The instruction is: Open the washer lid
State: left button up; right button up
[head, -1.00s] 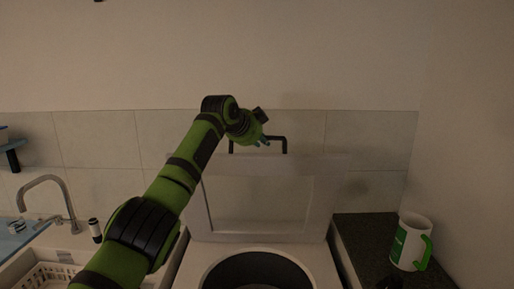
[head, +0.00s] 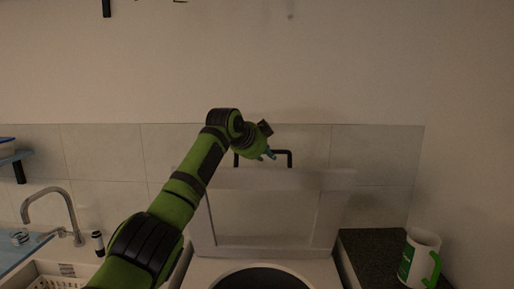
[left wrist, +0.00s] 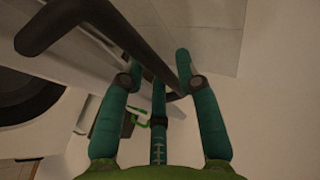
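The washer lid (head: 262,215) stands raised, roughly upright, behind the washer's round dark opening (head: 262,280). A black handle (head: 290,158) sits on the lid's upper edge. My left gripper (head: 268,154) is beside the handle's left part. In the left wrist view the gripper's teal fingers (left wrist: 160,68) are spread apart. The black handle (left wrist: 118,32) runs from upper left toward the space between the fingers; whether they touch it is unclear. The washer opening (left wrist: 25,95) shows at left there. My right gripper is not in view.
A white and green mug (head: 420,258) stands on the dark counter (head: 370,247) right of the washer. A sink faucet (head: 55,208) and a white basket (head: 55,280) are at left. The tiled wall (head: 375,150) is close behind the lid.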

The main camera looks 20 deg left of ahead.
pick_arm(q)
jog(key=v, duration=1.2)
